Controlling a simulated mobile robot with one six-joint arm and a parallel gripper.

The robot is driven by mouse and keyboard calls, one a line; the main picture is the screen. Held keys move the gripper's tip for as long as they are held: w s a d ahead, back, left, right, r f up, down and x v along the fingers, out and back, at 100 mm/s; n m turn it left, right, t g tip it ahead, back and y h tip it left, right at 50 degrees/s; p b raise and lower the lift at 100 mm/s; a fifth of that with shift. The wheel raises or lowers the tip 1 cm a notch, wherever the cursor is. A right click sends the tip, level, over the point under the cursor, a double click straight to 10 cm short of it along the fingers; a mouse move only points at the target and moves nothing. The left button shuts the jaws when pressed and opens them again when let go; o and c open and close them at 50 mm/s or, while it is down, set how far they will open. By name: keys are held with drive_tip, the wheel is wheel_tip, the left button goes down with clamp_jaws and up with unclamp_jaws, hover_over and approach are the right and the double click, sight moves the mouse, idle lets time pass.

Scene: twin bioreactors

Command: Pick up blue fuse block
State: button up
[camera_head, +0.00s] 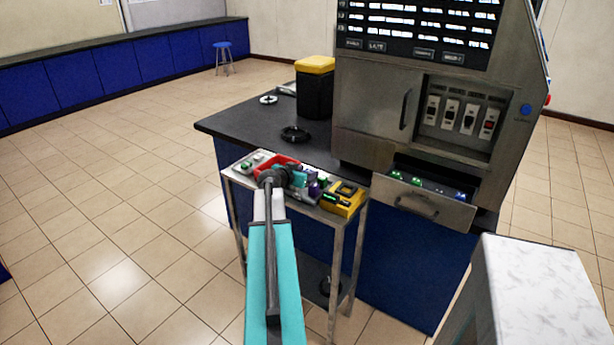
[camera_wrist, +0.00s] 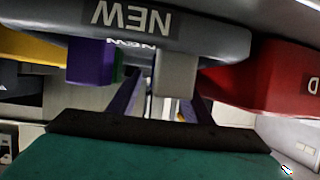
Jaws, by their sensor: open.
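I cannot single out a blue fuse block with certainty. Small blue and green pieces (camera_head: 441,191) sit in the open drawer of the cabinet, too small to tell apart. A purple block (camera_wrist: 91,60) and a pale grey block (camera_wrist: 176,76) show by a grey tray edge marked NEW (camera_wrist: 205,35), upside down in the wrist view. My gripper (camera_wrist: 163,104) is open, its two dark fingers apart below the grey block; I cannot tell whether they touch it. In the head view my gripper (camera_head: 298,178) is over the small cart, partly hidden by my arm.
The metal cart (camera_head: 338,262) carries a red bin (camera_head: 268,162), a yellow device (camera_head: 343,199) and purple pieces (camera_head: 315,188). The open drawer (camera_head: 425,205) juts out at right, under the cabinet (camera_head: 372,105). A yellow-lidded black bin (camera_head: 314,95) stands behind. Floor is clear at left.

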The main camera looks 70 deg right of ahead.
sight(306, 171)
drive_tip(key=c, duration=1.1)
drive_tip(key=shift+c, duration=0.2)
drive_tip(key=shift+r, duration=0.15)
drive_tip(key=shift+r+b, duration=0.9)
drive_tip(key=shift+r, duration=4)
